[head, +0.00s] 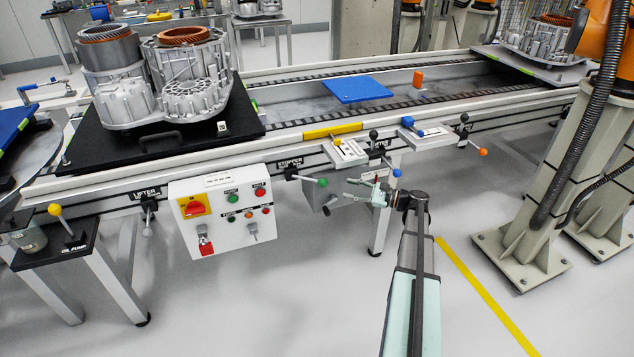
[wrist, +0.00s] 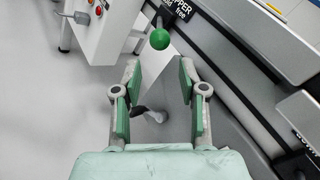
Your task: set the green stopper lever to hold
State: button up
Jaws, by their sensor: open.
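The green ball knob (head: 322,182) of the stopper lever sticks out from the front of the conveyor, below the STOPPER label (head: 290,163). Its rod runs to the left toward the label in the head view. My gripper (head: 350,190) is just right of the knob, apart from it. In the wrist view the green knob (wrist: 160,39) lies beyond the fingertips, centred between them. The two green-padded fingers (wrist: 159,78) are open with nothing between them. The label (wrist: 180,8) beside the lever reads "hold" and "free", partly cut off.
A white control box (head: 222,212) with buttons hangs left of the lever. A grey box (head: 318,196) is just below the knob. Blue-knobbed (head: 397,173) and orange-knobbed (head: 483,152) levers stick out to the right. The conveyor rail (head: 300,130) runs behind. The floor in front is clear.

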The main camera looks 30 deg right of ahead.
aim_at(316, 181)
jog(key=x, duration=1.3)
jog(key=shift+f, duration=0.1)
grip_shut()
